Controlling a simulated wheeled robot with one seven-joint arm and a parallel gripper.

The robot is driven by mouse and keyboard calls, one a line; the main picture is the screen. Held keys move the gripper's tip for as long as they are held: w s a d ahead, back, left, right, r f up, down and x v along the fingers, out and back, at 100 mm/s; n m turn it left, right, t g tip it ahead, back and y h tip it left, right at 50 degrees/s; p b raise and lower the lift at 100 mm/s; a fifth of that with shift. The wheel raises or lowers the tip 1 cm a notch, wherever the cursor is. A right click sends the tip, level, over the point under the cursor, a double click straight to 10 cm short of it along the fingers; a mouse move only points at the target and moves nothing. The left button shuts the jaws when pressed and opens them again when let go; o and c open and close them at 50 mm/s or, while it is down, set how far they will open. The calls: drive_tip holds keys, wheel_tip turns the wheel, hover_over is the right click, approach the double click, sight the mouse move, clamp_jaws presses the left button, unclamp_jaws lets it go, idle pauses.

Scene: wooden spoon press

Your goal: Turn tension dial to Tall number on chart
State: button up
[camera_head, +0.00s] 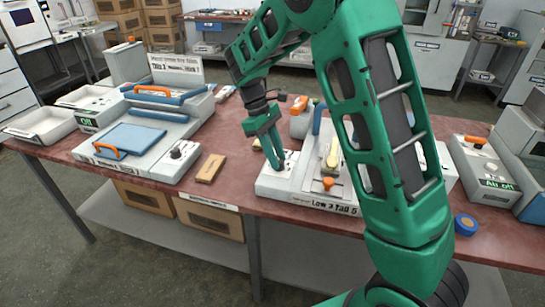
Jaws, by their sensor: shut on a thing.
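My gripper (277,158) points down at the left end of a grey machine (270,186) on the table. It is shut on a small dark tension dial (281,167) on the machine's top; the fingers hide much of the dial and any pointer on it. A chart label (334,204) on the machine's front edge reads "Low 2 Tall 5". A wooden spoon (332,152) lies on the machine's bed, with an orange knob (328,183) in front of it. My arm hides the machine's right part.
A wooden block (211,168) lies left of the machine. A second machine with a blue plate (130,140) and a dark knob stands further left. At right are a grey box marked "All off" (487,170) and a blue tape roll (466,224) near the table edge.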

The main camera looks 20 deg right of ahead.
drive_tip(key=m, duration=0.2)
drive_tip(key=m+y, duration=0.1)
drive_tip(key=m, duration=0.1)
drive_tip(key=d+m+y, duration=0.1)
drive_tip(key=shift+w+m+g, duration=0.3)
drive_tip(key=shift+m+g, duration=0.1)
drive_tip(key=m+y, duration=0.1)
drive_tip(key=m, duration=0.2)
drive_tip(key=m+y, duration=0.1)
drive_tip(key=m, duration=0.2)
drive_tip(key=shift+s+d+y, duration=0.1)
drive_tip(key=shift+d+y, duration=0.05)
drive_tip(key=shift+y, duration=0.15)
drive_tip(key=m, duration=0.2)
drive_tip(key=m+t+y, duration=0.1)
drive_tip(key=m, duration=0.1)
drive_tip(key=m+y, duration=0.1)
drive_tip(key=m, duration=0.1)
drive_tip(key=shift+s+t, duration=0.25)
drive_tip(key=shift+t, duration=0.05)
drive_tip(key=m+t, duration=0.1)
drive_tip(key=m, duration=0.2)
drive_tip(key=shift+s+m+y, duration=0.1)
drive_tip(key=shift+m+y, duration=0.2)
drive_tip(key=shift+m, duration=0.1)
drive_tip(key=shift+m+t, duration=0.5)
drive_tip(key=shift+m, duration=0.7)
drive_tip(key=shift+r, duration=0.1)
